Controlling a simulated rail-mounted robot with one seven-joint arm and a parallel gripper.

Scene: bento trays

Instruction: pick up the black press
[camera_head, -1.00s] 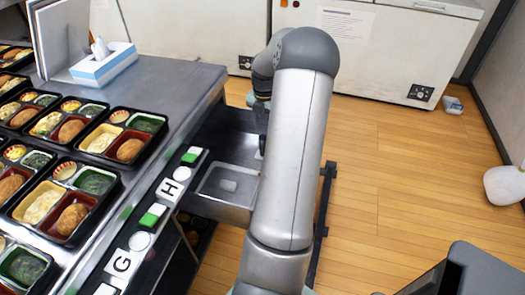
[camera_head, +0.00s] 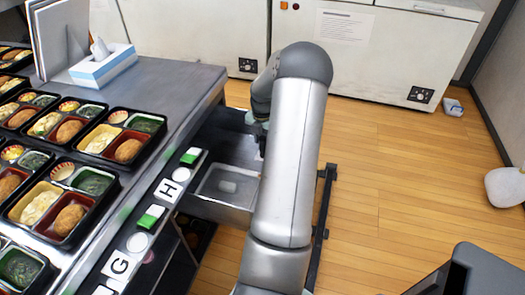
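I cannot make out a black press anywhere in the head view. My arm rises through the middle of the picture and bends at the top. My gripper (camera_head: 261,146) shows only as a small dark part left of the arm, above the low metal shelf beside the counter. The arm hides much of it, and its fingers are too small to tell open from shut.
The steel counter (camera_head: 165,85) on the left holds several black bento trays (camera_head: 101,157) with food and a tissue box (camera_head: 103,67). Its edge carries lettered tiles and green-white blocks (camera_head: 151,217). White freezers (camera_head: 395,50) stand at the back. Wooden floor on the right is mostly clear.

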